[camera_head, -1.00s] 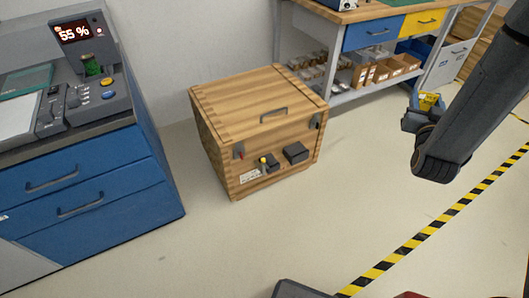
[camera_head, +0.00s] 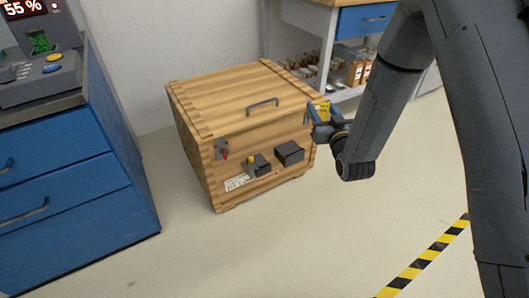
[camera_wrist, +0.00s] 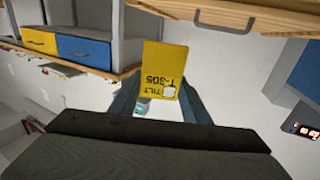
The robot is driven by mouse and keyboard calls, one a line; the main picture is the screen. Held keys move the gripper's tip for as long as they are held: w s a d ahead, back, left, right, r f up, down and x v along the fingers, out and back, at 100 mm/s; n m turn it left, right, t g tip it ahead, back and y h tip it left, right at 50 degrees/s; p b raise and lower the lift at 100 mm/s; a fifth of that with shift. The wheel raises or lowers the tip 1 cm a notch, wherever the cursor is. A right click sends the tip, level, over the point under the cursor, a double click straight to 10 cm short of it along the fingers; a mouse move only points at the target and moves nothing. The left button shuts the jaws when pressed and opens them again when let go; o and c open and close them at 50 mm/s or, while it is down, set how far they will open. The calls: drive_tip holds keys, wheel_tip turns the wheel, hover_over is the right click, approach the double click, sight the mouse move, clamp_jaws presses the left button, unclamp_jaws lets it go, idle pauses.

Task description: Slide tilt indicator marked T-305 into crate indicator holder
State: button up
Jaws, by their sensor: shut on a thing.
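My gripper (camera_head: 319,119) is shut on a yellow tilt indicator (camera_head: 323,106) beside the crate's upper right front corner in the head view. In the wrist view the indicator (camera_wrist: 163,72) stands between the fingers, its "TILT T-305" text upside down, with a small pale square by the text. The wooden crate (camera_head: 225,92) stands on the floor with its lid shut. Its front carries two dark boxes, a larger right one (camera_head: 290,153) and a smaller left one (camera_head: 262,165). I cannot tell which is the indicator holder. The indicator looks apart from both.
A blue drawer cabinet (camera_head: 70,185) with a control panel stands left of the crate. A workbench (camera_head: 305,15) stands behind it. The crate front has a red-marked latch (camera_head: 222,150), a yellow-topped knob (camera_head: 250,160) and a white label (camera_head: 237,183). Floor in front is clear.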

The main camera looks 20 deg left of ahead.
drive_tip(key=s+a+f+n+g+y+b, duration=0.2)
drive_tip(key=a+f+n+g+y+b, duration=0.2)
drive_tip(key=a+f+b, duration=0.9)
drive_tip(key=shift+s+a+f+y+b, duration=0.35)
drive_tip(key=shift+a+f+y, duration=0.35)
drive_tip(key=shift+a+f, duration=2)
drive_tip(key=shift+a+r, duration=0.25)
drive_tip(key=shift+d+f, duration=0.1)
wheel_tip(320, 180, down, 6)
drive_tip(key=shift+r+b, duration=0.15)
drive_tip(key=shift+b, duration=1.1)
drive_tip(key=shift+p, duration=0.6)
drive_tip(key=shift+f, duration=0.3)
